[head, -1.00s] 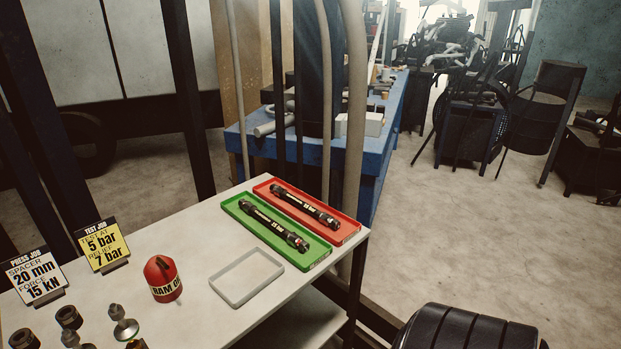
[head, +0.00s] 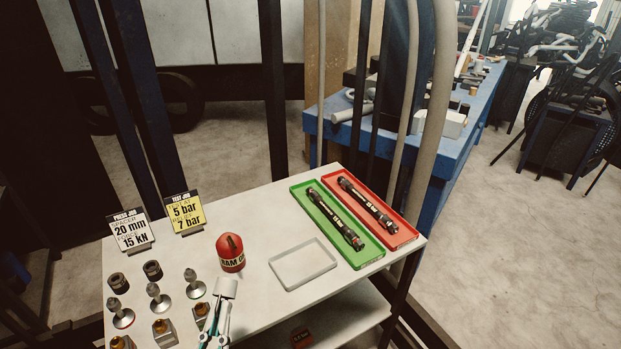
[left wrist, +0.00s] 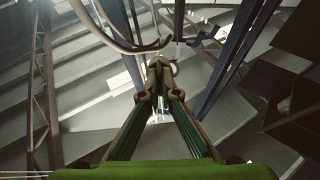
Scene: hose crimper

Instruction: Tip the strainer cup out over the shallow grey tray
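The shallow grey tray (head: 303,264) lies flat and empty on the white table top, left of the green tray. My left gripper (head: 222,302) rises from the bottom of the head view, in front of and to the left of the grey tray. Its fingers close on a small pale cup, which I take for the strainer cup (head: 225,287). The cup looks roughly upright and apart from the tray; its contents are hidden. In the left wrist view the fingers (left wrist: 160,72) converge at their tips, and the cup is hard to make out. My right gripper is out of view.
A red ram cap (head: 230,255) stands behind the gripper. Several metal fittings (head: 158,300) stand at the left. Green (head: 358,259) and red (head: 402,236) trays hold hoses at the right. Two signs (head: 187,212) stand at the back left.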

